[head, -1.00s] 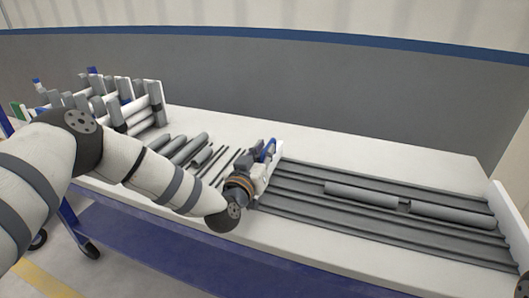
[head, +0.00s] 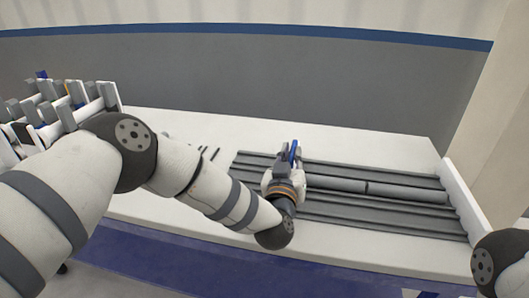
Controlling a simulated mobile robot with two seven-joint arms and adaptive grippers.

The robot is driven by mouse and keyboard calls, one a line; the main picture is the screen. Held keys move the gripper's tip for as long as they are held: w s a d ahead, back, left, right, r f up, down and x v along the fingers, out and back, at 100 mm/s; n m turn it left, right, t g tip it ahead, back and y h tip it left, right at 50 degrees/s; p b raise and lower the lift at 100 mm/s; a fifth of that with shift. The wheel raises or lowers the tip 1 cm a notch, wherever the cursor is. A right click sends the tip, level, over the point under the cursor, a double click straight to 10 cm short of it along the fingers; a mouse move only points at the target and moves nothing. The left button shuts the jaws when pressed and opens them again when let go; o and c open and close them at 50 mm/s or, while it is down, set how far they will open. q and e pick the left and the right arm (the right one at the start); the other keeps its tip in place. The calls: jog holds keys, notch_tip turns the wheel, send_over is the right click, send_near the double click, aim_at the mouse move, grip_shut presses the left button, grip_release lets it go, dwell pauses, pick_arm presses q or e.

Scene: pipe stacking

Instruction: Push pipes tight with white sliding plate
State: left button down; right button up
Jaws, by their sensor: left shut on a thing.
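Two grey pipes, a left one (head: 338,185) and a right one (head: 408,193), lie end to end in one groove of the grey ribbed tray (head: 340,222). Only a thin dark line shows between them. The right pipe's far end is close to the white end wall (head: 464,200). My left gripper (head: 291,153) is over the tray at the left pipe's left end, shut on what seems to be the white sliding plate, which is mostly hidden behind the gripper. My right gripper is out of view; only part of that arm shows at the lower right.
A rack (head: 75,105) with grey and white pipes stands at the left end of the white table (head: 170,122). Small dark rods lie left of the tray, partly hidden by my left arm. The table behind the tray is clear.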

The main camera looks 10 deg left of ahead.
pick_arm(q)
jog(key=shift+s+d+f, duration=0.1)
jog(key=shift+s+d, duration=0.05)
jog(key=shift+d, duration=1.65)
jog(key=c, duration=1.6)
grip_release()
jog(key=shift+d, duration=0.1)
jog(key=shift+c, duration=0.2)
jog(key=s, duration=1.2)
jog(key=shift+a, duration=0.3)
